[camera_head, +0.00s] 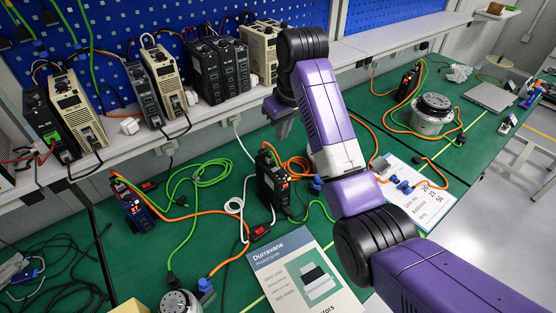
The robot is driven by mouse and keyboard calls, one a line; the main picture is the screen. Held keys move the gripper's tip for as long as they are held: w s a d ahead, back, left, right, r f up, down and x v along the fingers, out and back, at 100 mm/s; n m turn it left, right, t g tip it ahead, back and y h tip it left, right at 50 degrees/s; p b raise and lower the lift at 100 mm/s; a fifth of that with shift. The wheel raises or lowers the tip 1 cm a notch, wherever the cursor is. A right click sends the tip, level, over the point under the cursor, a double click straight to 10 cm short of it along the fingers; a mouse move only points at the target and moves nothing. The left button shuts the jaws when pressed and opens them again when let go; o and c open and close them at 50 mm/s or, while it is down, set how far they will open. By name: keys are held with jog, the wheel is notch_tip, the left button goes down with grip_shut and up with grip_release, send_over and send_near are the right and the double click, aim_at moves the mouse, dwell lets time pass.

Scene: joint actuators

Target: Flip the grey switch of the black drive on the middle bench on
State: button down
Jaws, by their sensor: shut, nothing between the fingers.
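The black drive (272,184) stands upright on the green middle bench (225,205). My gripper (283,134) points down above and slightly right of the drive, in front of the shelf edge. Its fingers look shut and empty, apart from the drive. My purple arm comes in from the lower right and covers part of the bench right of the drive.
A Durravane booklet (300,272) lies in front of the drive. A blue drive (134,207) stands left, and another black drive (408,84) stands right. Several drives line the shelf (215,113) behind. Loose cables cross the bench.

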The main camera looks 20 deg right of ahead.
jog(key=shift+f, duration=0.1)
jog(key=p, duration=0.3)
send_near(278, 166)
jog(key=x, duration=0.5)
jog(key=shift+w+a+f, duration=0.15)
jog(key=shift+w+f, duration=0.05)
jog(key=shift+f, duration=0.55)
